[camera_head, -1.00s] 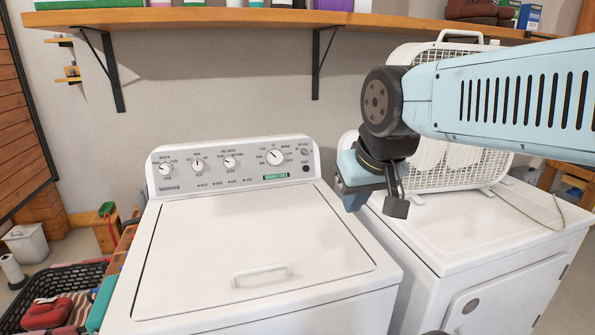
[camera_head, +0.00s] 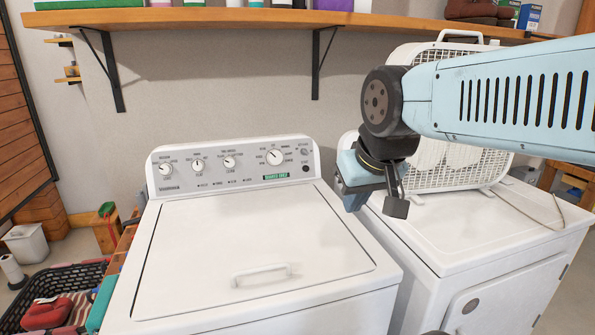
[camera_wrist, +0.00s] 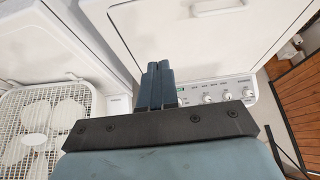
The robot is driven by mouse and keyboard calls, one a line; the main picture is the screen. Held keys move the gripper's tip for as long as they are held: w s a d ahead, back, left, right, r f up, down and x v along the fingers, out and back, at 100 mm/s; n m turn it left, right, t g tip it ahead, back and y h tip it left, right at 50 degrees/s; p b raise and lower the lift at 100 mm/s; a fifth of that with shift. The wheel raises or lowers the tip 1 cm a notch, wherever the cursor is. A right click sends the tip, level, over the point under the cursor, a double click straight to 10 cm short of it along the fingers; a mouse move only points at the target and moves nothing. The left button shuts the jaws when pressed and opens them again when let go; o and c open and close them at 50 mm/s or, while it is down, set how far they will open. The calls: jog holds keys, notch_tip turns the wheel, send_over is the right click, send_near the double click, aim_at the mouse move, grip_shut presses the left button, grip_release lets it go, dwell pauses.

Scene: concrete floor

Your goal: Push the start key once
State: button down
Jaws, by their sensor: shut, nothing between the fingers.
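The white washing machine (camera_head: 255,255) stands in the middle of the head view with its lid shut. Its grey control panel (camera_head: 235,165) has several round knobs and a green label. A small dark round button (camera_head: 306,168) is at the panel's right end, below a small knob; its lettering is too small to read, so I cannot confirm it is the start key. My gripper (camera_head: 356,190) hangs to the right of the panel, apart from it. In the wrist view, its blue fingers (camera_wrist: 158,86) are together and empty, and hide part of the panel (camera_wrist: 215,92).
A white dryer (camera_head: 480,235) stands to the right, with a white box fan (camera_head: 445,150) on top behind my gripper. A wooden shelf (camera_head: 250,18) with bottles and boxes runs above. A black basket (camera_head: 75,275) is at the lower left. The washer lid is clear.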

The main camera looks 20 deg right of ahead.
jog(key=shift+w, duration=0.1)
dwell(0.7)
jog(key=w+a+f+m+g+y, duration=0.1)
jog(key=w+a+f+m+y, duration=0.2)
jog(key=w, duration=0.6)
jog(key=w+a+f+m+g+y, duration=0.1)
jog(key=w+f+m+y, duration=0.25)
jog(key=w, duration=0.65)
jog(key=w+a+f+m+g+y, duration=0.1)
jog(key=w+a+f+m+y, duration=0.15)
jog(key=w+f, duration=0.45)
jog(key=w+d+f+m+t+y, duration=0.1)
jog(key=w+d+m+t, duration=0.2)
jog(key=w+d+m, duration=0.2)
jog(key=w+d+f+m+t+y, duration=0.1)
jog(key=w+d+m+t, duration=0.3)
jog(key=w+d, duration=0.3)
jog(key=w+d+f+m+t+y, duration=0.1)
jog(key=w+d+m+t, duration=0.3)
jog(key=w+d+m, duration=0.2)
jog(key=shift+w+f, duration=0.2)
jog(key=shift+w, duration=1.2)
jog(key=shift+w+d+m+t, duration=0.2)
jog(key=shift+d+m+t, duration=0.1)
jog(key=shift+d+m, duration=0.1)
jog(key=shift+w+f, duration=0.1)
